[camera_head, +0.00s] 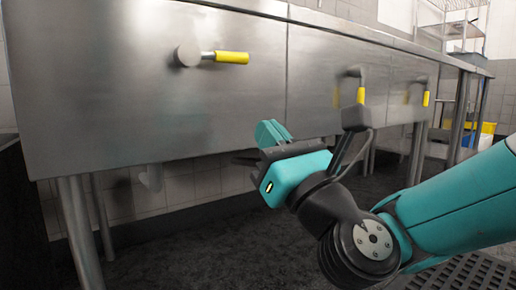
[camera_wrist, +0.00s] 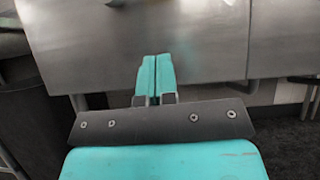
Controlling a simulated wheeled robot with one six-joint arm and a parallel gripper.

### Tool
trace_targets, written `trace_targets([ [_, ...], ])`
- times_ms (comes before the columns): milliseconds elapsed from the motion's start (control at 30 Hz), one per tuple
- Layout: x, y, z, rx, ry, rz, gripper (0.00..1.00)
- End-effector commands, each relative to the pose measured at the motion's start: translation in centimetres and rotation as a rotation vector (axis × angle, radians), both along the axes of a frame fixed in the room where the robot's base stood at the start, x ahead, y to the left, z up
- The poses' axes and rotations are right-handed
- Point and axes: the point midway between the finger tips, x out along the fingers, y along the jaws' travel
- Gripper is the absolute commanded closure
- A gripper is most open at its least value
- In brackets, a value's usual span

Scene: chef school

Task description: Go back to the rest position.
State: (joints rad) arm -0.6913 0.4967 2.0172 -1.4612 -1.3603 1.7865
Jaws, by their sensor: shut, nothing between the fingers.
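My gripper (camera_head: 270,133) is in front of the steel counter, low and to the right of the yellow handle in the head view. In the wrist view its two teal fingers (camera_wrist: 155,78) stand side by side, closed together, with nothing between them. The steel cabinet front (camera_wrist: 215,40) is right behind the fingertips in that view. I cannot tell the exact gap between them. My arm reaches in from the right side of the head view.
A steel counter (camera_head: 120,90) on legs fills the left and middle. Yellow-gripped handles (camera_head: 231,57) stick out from its front. Open dark floor (camera_head: 190,255) lies below. A metal shelf rack (camera_head: 455,28) and a yellow bin (camera_head: 488,128) stand at the far right.

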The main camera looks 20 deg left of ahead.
Motion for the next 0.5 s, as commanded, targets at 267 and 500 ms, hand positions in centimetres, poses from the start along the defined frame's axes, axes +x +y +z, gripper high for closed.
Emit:
trace_targets([
  [267,-1.1,-0.9,0.7,-0.054,-0.059,-0.007,1.0],
  [500,-5.0,-2.0,7.3,-0.621,-0.647,-0.065,1.0],
])
